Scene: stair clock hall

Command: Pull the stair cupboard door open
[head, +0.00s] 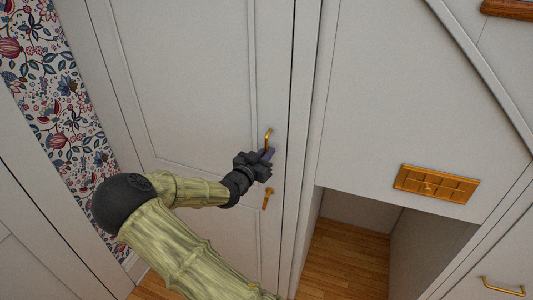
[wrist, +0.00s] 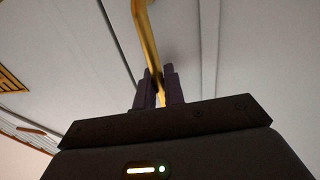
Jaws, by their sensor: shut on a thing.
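The stair cupboard door (head: 190,70) is a pale panelled door, and it looks closed or nearly so along its right edge. A brass handle (head: 268,136) stands upright near that edge; its upper part shows above my gripper (head: 267,155) and its lower end shows below. In the wrist view the brass handle (wrist: 148,40) runs down between the two dark fingers of my gripper (wrist: 159,92), which are shut on it. The fingers hide part of the handle.
An open low recess (head: 350,245) with a wooden floor lies right of the door. A brass grille (head: 436,184) is on the panel above it. A drawer with a brass pull (head: 503,287) is at the lower right. Floral wallpaper (head: 45,100) covers the left wall.

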